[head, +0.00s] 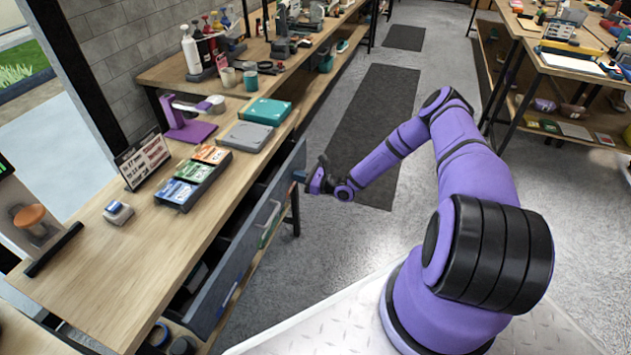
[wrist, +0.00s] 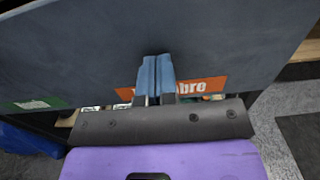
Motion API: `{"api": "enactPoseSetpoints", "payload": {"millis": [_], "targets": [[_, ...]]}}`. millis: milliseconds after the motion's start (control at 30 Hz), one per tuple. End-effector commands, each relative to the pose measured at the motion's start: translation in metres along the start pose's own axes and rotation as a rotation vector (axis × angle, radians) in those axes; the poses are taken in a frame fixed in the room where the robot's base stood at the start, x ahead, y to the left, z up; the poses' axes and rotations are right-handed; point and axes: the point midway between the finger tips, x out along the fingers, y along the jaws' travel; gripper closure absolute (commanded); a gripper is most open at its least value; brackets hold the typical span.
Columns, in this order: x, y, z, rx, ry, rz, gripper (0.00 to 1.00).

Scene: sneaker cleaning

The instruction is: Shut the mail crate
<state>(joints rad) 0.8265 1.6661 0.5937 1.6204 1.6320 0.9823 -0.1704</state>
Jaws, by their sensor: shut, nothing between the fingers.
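A long crate or drawer with a grey-blue front panel (head: 240,252) stands pulled out from under the wooden counter; I take it for the mail crate, though no label confirms this. A dark gap shows its inside behind the panel. My gripper (head: 299,176) is at the far end of this panel, on its outer side. In the wrist view the panel (wrist: 220,45) fills the upper part, and my gripper's blue fingers (wrist: 157,62) are shut together with nothing between them. Their tips are at the panel face; I cannot tell whether they touch it.
The counter (head: 95,290) holds a card tray (head: 193,180), a sign (head: 143,158), a grey box (head: 245,136) and a teal box (head: 265,111). The floor (head: 330,235) beside the panel is clear.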

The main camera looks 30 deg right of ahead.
Motion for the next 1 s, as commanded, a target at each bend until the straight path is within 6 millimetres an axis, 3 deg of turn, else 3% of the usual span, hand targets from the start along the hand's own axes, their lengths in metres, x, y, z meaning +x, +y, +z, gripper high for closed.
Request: {"api": "enactPoseSetpoints", "payload": {"millis": [200,400,1000], "targets": [[0.043,0.001,0.0,-0.001,-0.001,0.002,1.0],[0.065,0.0,0.0,0.001,0.001,0.0,1.0],[0.078,0.0,0.003,-0.001,-0.003,0.001,1.0]]}}
